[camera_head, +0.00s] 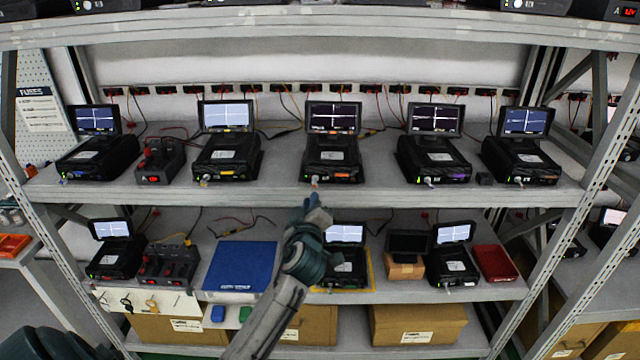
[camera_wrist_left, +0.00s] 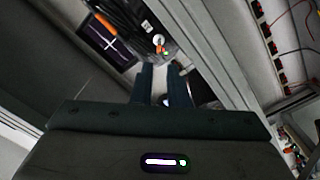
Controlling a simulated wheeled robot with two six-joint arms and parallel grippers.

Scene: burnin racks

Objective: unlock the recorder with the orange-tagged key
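The recorder with an orange label (camera_head: 333,155) stands in the middle of the upper shelf, its screen lit. A small pale and orange piece, apparently the key (camera_head: 314,182), is at the lower left of its front; in the left wrist view an orange and white piece (camera_wrist_left: 160,44) shows there too. I cannot tell how far it is inserted. My left gripper (camera_head: 314,207) is just below and in front of it, near the shelf edge. In the left wrist view its two fingers (camera_wrist_left: 161,78) are apart, with nothing clearly held between them. My right gripper is not visible.
Other recorders stand on both sides along the upper shelf (camera_head: 405,193), whose front edge is close to my gripper. The lower shelf holds a blue case (camera_head: 240,266), a red case (camera_head: 494,262) and more recorders. Keys hang on a white board (camera_head: 175,302) at lower left.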

